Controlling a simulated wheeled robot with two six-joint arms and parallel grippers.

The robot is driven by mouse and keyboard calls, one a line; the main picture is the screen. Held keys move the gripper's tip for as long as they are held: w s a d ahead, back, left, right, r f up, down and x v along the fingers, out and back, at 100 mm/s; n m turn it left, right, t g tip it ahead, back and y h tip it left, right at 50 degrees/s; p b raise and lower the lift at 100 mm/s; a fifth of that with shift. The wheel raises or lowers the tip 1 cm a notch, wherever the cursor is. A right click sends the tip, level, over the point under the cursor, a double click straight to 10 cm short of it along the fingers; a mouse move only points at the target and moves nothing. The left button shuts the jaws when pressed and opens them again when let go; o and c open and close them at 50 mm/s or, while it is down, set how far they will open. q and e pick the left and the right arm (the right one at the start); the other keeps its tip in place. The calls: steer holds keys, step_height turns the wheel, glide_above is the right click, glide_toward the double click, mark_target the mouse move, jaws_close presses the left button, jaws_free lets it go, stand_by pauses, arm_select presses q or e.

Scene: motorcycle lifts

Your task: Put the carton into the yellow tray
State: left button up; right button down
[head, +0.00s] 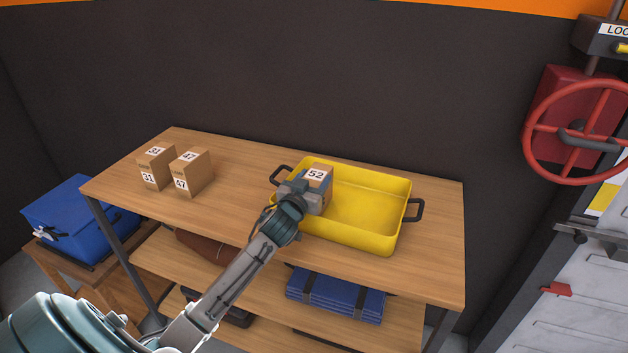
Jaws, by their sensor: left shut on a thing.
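A brown carton labelled 52 (318,177) is at the left end of the yellow tray (395,235), inside its walls as seen from here. I cannot tell whether it rests on the tray floor. My left gripper (303,192) is shut on this carton from the near left side and hides part of it. The tray stands on the wooden table top and has a dark handle at each end. Two more cartons, labelled 31 (158,170) and 47 (191,174), stand on the table at the left. My right gripper is not in view.
A blue bin (78,215) stands on a low stand at left. A red hand wheel (530,130) is at the right. The table top between the cartons and tray is clear.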

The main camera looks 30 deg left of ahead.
arm_select(q)
steer(key=shift+f, duration=0.2)
steer(key=o, duration=1.4)
steer(key=shift+f, duration=0.15)
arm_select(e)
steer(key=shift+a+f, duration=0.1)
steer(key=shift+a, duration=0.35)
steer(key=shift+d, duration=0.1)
